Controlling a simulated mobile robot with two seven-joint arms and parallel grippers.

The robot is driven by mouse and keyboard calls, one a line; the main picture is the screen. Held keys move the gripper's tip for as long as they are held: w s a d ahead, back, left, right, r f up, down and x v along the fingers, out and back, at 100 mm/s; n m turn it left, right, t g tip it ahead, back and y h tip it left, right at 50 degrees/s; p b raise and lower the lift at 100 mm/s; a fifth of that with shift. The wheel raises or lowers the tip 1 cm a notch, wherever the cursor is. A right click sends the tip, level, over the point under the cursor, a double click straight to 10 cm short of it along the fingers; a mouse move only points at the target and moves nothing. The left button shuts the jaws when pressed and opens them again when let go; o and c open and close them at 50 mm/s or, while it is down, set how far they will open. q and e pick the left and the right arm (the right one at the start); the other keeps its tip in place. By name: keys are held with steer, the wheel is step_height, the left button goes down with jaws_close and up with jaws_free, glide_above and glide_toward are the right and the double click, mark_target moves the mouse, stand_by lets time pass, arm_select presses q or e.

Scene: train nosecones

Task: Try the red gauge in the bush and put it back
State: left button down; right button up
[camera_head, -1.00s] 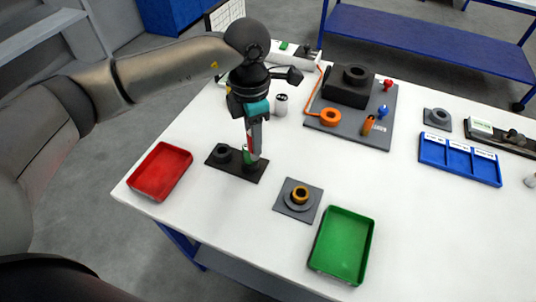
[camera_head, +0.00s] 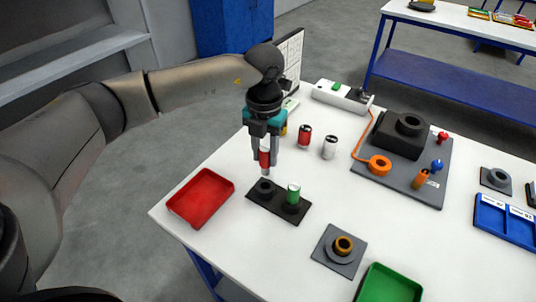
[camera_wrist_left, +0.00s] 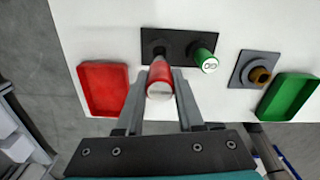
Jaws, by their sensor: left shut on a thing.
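My left gripper (camera_head: 265,160) is shut on the red gauge (camera_head: 264,156). It holds the gauge upright, just above or behind the empty socket of the black stand (camera_head: 278,202); the exact gap is hard to tell. In the left wrist view the red gauge (camera_wrist_left: 160,74), with a pale end, sits between the two fingers. The green gauge (camera_head: 293,194) stands in the stand's other socket. The brass bush (camera_head: 343,245) sits in a grey block on a square plate (camera_head: 330,260), with its hole free. My right gripper is not in view.
A red tray (camera_head: 201,198) lies left of the stand and a green tray (camera_head: 390,285) at the front. A red can (camera_head: 305,136) and a white can (camera_head: 329,147) stand behind. A grey board (camera_head: 432,185) with a black block is at right.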

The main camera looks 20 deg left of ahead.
mark_target(265, 173)
arm_select(q)
steer(key=shift+f+b, duration=1.3)
steer(key=shift+f, duration=0.4)
steer(key=shift+f+b, duration=1.05)
steer(key=shift+f, duration=0.45)
steer(key=shift+f+b, duration=0.4)
steer(key=shift+f, duration=0.2)
steer(key=shift+c, duration=2.3)
jaws_free()
step_height(265, 173, up, 15)
steer(key=shift+r+p, duration=0.15)
steer(key=shift+p, duration=0.7)
steer(key=shift+s, duration=0.1)
